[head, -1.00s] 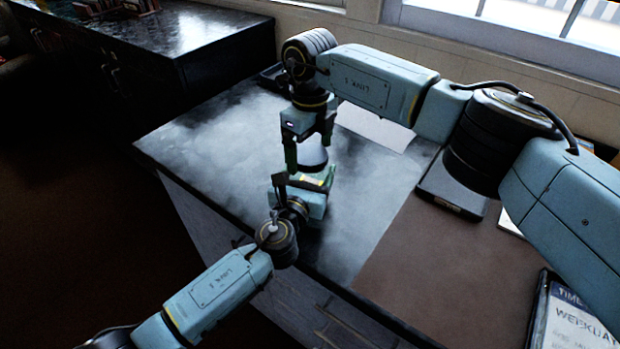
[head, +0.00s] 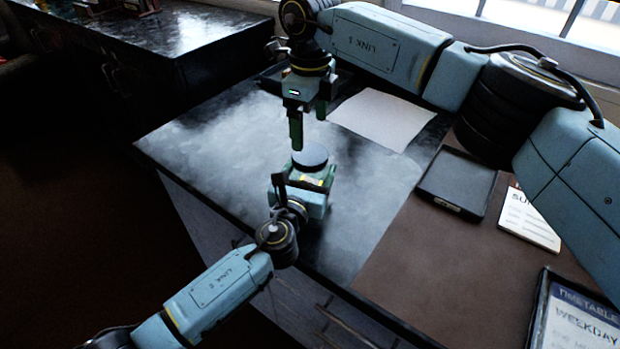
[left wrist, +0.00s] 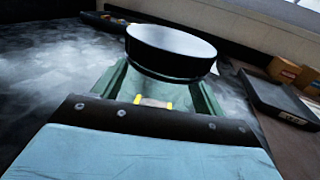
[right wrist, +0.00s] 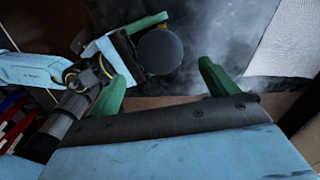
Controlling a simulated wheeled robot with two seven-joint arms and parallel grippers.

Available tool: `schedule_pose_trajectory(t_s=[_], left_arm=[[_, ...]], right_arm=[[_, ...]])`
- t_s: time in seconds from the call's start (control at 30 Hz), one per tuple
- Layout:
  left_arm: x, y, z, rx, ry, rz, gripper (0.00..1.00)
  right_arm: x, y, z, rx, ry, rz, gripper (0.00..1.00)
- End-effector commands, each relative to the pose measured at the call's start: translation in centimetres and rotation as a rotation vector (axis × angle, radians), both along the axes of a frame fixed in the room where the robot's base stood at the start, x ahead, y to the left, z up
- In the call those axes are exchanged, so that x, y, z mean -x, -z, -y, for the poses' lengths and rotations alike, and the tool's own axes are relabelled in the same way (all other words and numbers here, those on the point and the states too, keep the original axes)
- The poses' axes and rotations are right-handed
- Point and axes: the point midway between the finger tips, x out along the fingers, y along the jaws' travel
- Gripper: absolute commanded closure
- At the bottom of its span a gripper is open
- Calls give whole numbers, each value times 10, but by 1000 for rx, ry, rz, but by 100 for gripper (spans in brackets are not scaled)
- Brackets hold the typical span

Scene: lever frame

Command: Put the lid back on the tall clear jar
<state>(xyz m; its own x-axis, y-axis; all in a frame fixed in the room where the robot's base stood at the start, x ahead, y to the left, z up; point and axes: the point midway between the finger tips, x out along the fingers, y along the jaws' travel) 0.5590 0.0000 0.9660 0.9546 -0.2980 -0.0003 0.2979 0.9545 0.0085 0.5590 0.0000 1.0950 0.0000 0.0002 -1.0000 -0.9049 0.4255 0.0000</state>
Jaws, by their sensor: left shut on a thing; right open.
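In the right wrist view the lid (right wrist: 160,51) lies beyond the open fingers (right wrist: 162,80).
A white sheet (head: 382,118) lies on the dark marbled counter (head: 215,135). A dark grey tray (head: 457,182), a printed card (head: 530,218) and a framed timetable (head: 580,315) lie to the right. The counter left of the jar is clear.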

Motion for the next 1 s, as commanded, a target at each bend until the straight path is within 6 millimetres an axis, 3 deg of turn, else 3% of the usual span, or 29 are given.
schedule_pose_trajectory(t_s=[0.2,0.6,0.77,1.0], left_arm=[[0,1,0,-2,-1,-2,92],[0,1,0,-2,-1,-2,92],[0,1,0,-2,-1,-2,92],[0,1,0,-2,-1,-2,92]], right_arm=[[0,-15,0,0,-181,1,15],[0,-15,0,-1,-206,0,15],[1,0,0,-1,-205,-3,15],[1,37,0,-2,-204,-2,15]])
